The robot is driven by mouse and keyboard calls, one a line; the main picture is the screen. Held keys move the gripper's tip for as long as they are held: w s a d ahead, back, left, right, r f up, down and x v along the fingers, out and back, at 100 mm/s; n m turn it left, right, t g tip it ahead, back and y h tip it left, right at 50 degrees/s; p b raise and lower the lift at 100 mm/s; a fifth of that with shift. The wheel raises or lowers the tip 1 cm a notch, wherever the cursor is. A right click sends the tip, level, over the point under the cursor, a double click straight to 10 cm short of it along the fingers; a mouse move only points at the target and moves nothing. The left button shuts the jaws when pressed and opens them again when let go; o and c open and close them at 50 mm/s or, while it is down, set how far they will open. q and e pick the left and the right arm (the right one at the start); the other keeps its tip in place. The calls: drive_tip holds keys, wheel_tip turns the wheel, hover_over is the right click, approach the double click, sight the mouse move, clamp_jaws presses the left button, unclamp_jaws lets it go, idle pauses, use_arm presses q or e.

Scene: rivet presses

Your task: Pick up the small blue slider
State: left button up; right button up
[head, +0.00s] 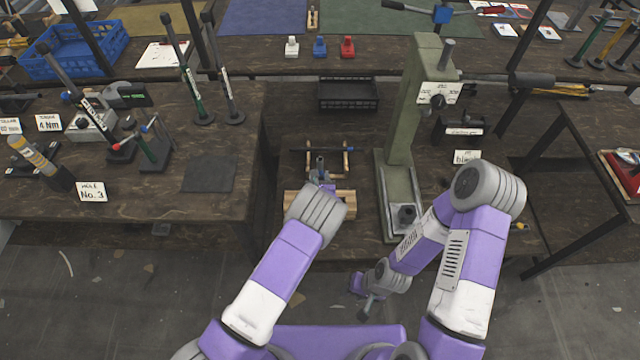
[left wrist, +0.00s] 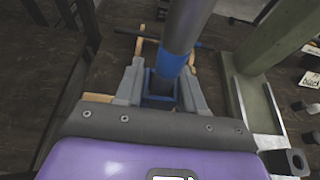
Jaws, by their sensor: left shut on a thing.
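A blue piece with a thick grey post and a blue band (left wrist: 172,64) stands between the two grey fingers of my left gripper (left wrist: 160,92), which is shut on it. In the head view my left gripper (head: 322,182) is mostly hidden by its own wrist, by the wooden blocks on the centre bench; the post (head: 320,165) shows just beyond it. I cannot tell whether the piece touches what is below. A small blue block (head: 319,47) stands on the back table between a white and a red one. My right gripper (head: 366,300) hangs low in front of the bench; its opening is unclear.
A green press column (head: 413,100) stands just right of my left gripper. A dark blue rod (head: 335,149) on wooden supports and a black tray (head: 348,94) lie beyond. The left table (head: 225,140) carries several lever tools. Bare floor lies in front.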

use_arm(q)
wheel_tip(320, 180, up, 17)
drive_tip(key=p, duration=0.3)
idle(0.7)
